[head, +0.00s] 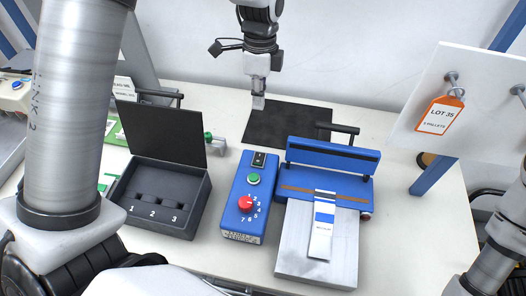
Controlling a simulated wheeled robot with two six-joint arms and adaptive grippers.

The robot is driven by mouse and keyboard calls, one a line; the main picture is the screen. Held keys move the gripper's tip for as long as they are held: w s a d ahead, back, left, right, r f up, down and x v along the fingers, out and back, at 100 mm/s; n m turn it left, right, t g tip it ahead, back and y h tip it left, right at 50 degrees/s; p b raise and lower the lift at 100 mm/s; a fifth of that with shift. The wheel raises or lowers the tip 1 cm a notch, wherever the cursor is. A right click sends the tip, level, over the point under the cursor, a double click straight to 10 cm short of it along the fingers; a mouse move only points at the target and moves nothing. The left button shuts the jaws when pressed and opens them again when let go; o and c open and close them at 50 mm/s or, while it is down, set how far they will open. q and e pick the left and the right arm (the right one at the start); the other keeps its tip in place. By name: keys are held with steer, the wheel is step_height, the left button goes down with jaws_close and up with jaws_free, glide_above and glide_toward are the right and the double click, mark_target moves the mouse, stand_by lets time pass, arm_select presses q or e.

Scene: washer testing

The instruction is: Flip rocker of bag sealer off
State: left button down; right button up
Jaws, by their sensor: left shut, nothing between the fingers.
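The blue bag sealer (334,155) stands right of centre in the head view, with its sealing bar raised. A strip-like bag with blue and white bands (322,222) lies on its silver plate. Left of it is a blue control box (240,218) with a green button and a red numbered knob. A small black rocker (259,160) sits at the far end of the box; which way it is tipped is too small to tell. My left gripper (259,103) is shut and empty, pointing down above the black mat, beyond the rocker and apart from it. My right gripper is out of view.
An open black box (163,197) with numbered compartments stands left of the control box. A black mat (290,122) lies behind. A white board (470,85) with an orange LOT 35 tag (440,113) rises at right. Bare table shows right of the sealer.

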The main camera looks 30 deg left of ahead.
arm_select(q)
step_height(320, 180, down, 4)
steer(key=b, duration=0.3)
steer(key=p, duration=0.3)
glide_toward(257, 161)
steer(key=f, duration=0.6)
steer(key=shift+s+f, duration=0.35)
steer(key=shift+s, duration=0.05)
steer(key=shift+d+f, duration=0.1)
steer(key=shift+f, duration=0.2)
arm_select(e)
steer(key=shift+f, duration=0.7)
arm_select(q)
steer(key=shift+s, duration=0.1)
steer(key=shift+s+f+b, duration=0.1)
steer(key=shift+f+b, duration=0.2)
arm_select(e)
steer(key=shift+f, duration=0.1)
